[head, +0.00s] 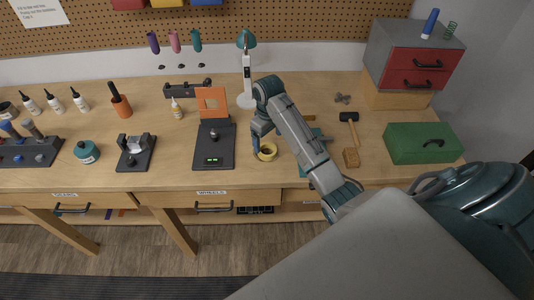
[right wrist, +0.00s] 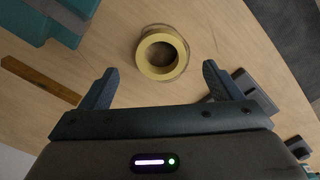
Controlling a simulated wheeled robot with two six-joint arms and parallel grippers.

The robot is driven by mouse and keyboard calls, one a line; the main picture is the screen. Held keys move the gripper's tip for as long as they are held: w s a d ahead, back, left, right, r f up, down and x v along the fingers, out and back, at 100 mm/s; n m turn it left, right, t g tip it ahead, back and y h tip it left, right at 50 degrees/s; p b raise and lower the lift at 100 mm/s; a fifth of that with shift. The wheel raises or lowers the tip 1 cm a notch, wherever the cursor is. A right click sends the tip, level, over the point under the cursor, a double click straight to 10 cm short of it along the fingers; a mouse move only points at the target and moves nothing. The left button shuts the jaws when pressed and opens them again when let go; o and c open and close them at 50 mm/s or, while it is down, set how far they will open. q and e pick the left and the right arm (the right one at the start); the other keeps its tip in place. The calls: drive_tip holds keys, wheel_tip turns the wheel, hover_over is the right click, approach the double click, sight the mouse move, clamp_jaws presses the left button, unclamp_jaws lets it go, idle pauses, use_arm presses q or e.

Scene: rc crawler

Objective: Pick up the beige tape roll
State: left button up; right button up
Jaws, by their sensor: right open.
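The beige tape roll (head: 267,152) lies flat on the wooden workbench, just beside my right gripper in the head view. In the right wrist view the tape roll (right wrist: 162,54) sits ahead of the fingertips and between their lines, with its hole facing the camera. My right gripper (head: 257,143) is above the bench near the roll. In the right wrist view the right gripper (right wrist: 158,82) is open and empty, its two fingers spread wide apart. My left gripper is not in view.
A black scale-like device (head: 214,147) with an orange panel stands left of the roll. A teal object (head: 308,165) lies right, partly hidden by my arm. A lamp (head: 246,75) stands behind. A green box (head: 423,143) and a mallet (head: 350,122) are farther right.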

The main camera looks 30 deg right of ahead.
sight(267, 147)
wheel_tip(267, 147, down, 4)
drive_tip(key=p, duration=0.2)
drive_tip(key=shift+a+p, duration=0.15)
drive_tip(key=shift+p, duration=0.2)
drive_tip(key=shift+w+f, duration=0.15)
drive_tip(key=shift+f, duration=0.35)
drive_tip(key=c, duration=1.1)
